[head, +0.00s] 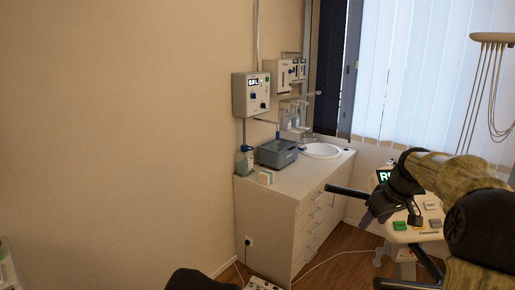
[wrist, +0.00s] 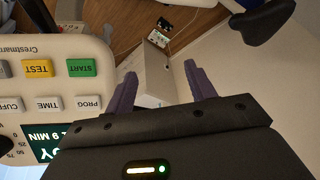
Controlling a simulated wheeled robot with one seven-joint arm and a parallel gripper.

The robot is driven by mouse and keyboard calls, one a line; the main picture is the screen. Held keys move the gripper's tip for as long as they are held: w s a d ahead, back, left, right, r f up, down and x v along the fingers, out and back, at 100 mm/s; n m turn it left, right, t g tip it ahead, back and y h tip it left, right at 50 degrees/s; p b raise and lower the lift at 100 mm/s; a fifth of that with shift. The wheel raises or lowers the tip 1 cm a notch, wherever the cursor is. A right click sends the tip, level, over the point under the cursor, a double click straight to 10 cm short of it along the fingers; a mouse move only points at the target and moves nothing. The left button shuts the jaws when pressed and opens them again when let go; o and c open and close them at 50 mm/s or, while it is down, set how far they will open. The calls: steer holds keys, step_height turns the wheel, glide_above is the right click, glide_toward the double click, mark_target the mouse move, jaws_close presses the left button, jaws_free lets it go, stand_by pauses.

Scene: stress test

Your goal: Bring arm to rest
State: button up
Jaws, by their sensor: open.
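My arm reaches in from the right in the head view, over a white device with coloured buttons. My gripper (head: 372,216) is at its end, in front of the cabinet's right side. In the wrist view my gripper (wrist: 158,88) shows two purple fingers spread apart with nothing between them. The device's button panel (wrist: 50,85) is close on the left there, with a green START button and a yellow TEST button. In the head view the panel (head: 414,230) is partly hidden behind my arm.
A white drawer cabinet (head: 308,225) stands against the wall, with a grey tub (head: 277,154) and a round sink (head: 321,151) on top. A power strip (head: 263,284) and cables lie on the wooden floor. Hoses (head: 486,95) hang from a holder at upper right.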

steer(key=s+a+f+m, duration=0.1)
steer(key=s+a+f, duration=0.4)
steer(key=s+a, duration=0.1)
steer(key=s+a+f+m+h, duration=0.1)
steer(key=s+a+f, duration=0.4)
steer(key=s, duration=0.4)
steer(key=s+a+f+m+g, duration=0.1)
steer(key=s+a+f+m, duration=0.1)
steer(key=s+a+f, duration=0.3)
steer(key=s+a, duration=0.2)
steer(key=s, duration=0.1)
steer(key=shift+h, duration=0.4)
